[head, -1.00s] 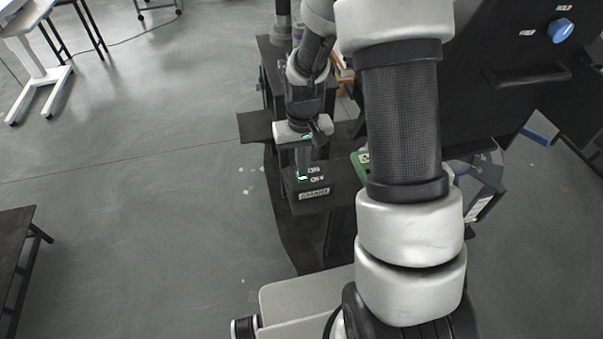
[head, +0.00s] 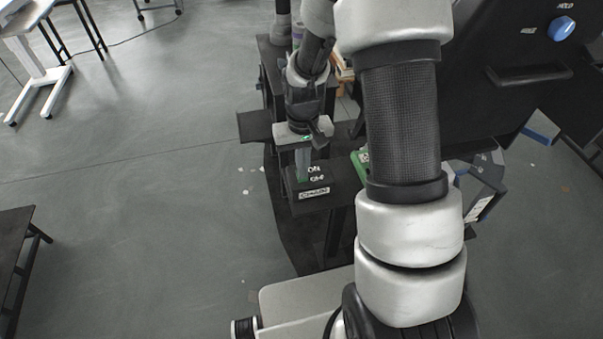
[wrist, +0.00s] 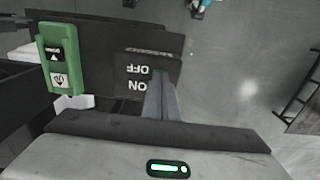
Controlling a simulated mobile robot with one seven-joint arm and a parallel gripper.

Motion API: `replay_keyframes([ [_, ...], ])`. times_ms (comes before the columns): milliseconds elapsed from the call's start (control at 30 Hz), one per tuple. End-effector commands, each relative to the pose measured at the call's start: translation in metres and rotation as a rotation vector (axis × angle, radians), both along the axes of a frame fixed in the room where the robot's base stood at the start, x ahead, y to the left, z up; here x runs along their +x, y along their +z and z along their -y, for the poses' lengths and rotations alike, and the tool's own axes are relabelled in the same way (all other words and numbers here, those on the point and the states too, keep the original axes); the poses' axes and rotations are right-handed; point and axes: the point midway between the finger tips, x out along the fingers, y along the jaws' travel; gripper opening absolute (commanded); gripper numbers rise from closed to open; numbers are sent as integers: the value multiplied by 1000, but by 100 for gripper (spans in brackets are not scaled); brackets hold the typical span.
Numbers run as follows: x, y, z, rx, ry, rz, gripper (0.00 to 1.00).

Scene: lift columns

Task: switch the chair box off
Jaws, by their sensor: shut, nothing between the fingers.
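The box (head: 318,179) is black, with white ON and OFF lettering on top and a small, blurred white name label on its front. It also shows in the wrist view (wrist: 133,66), with the lettering upside down. My gripper (head: 304,178) is shut and empty, pointing down at the box's top, left of the lettering in the head view. In the wrist view the fingertips (wrist: 160,76) are beside the OFF lettering. They cover the switch area, so I cannot tell the switch's position or whether they touch it.
A green box (wrist: 61,60) with white labels stands beside the black box. A big dark panel with a blue knob (head: 561,29) is at the right of the head view. A dark table (head: 16,245) stands far left, with open floor between.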

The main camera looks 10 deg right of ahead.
Motion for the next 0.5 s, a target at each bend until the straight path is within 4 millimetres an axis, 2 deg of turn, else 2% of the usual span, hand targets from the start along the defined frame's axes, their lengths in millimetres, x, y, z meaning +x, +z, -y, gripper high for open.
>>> replay_keyframes([
  [333,0,-6,0,0,0,0,0],
  [500,0,-3,0,0,0,1,0],
])
